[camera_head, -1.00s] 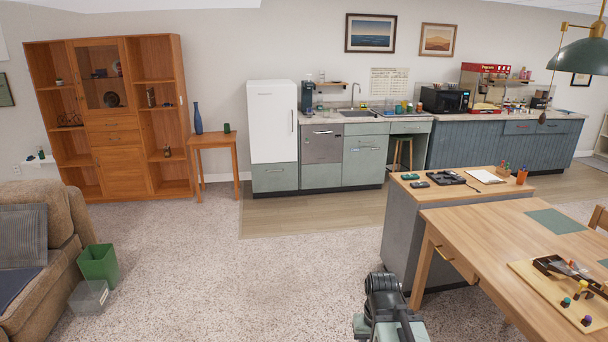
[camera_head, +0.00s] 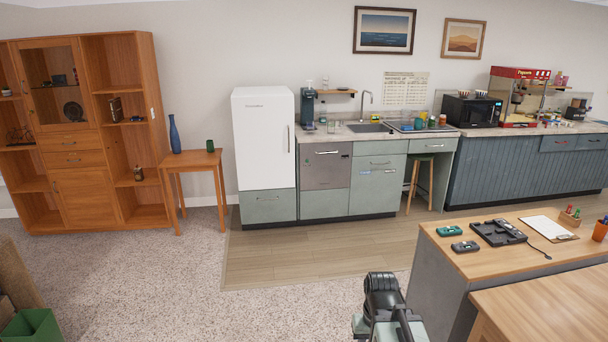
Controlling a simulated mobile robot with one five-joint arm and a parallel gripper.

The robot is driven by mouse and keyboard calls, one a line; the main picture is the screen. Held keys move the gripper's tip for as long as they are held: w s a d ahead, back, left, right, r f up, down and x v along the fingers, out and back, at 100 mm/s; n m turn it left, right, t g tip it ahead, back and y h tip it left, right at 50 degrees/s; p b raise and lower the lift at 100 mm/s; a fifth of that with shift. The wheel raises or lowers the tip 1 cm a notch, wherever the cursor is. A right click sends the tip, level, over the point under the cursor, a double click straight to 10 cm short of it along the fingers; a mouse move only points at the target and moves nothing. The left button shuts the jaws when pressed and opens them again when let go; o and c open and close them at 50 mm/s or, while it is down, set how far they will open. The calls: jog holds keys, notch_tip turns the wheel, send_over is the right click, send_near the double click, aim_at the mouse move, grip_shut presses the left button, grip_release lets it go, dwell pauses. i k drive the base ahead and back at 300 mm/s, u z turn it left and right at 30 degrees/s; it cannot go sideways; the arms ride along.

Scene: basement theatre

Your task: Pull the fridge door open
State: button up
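The fridge (camera_head: 263,146) is a white, round-cornered unit against the back wall, above a grey-green drawer front (camera_head: 268,206). Its door is shut. A thin vertical handle (camera_head: 289,139) runs along the door's right edge. My arm shows at the bottom of the view, right of centre, far from the fridge with open floor between. The fingertips of my gripper cannot be made out, so I cannot tell whether it is open or shut.
A wooden side table (camera_head: 193,160) with a blue vase (camera_head: 174,134) stands left of the fridge. A kitchen counter (camera_head: 352,132) adjoins it on the right. A wood-topped island (camera_head: 480,262) stands at right. Carpet (camera_head: 190,285) and wood floor (camera_head: 320,250) ahead are clear.

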aim_at(263, 125)
jog(key=u, duration=0.2)
jog(key=i, duration=2.15)
jog(key=u, duration=0.45)
jog(key=i, duration=2.15)
jog(key=u, duration=0.3)
jog(key=i, duration=1.2)
jog(key=u, duration=0.15)
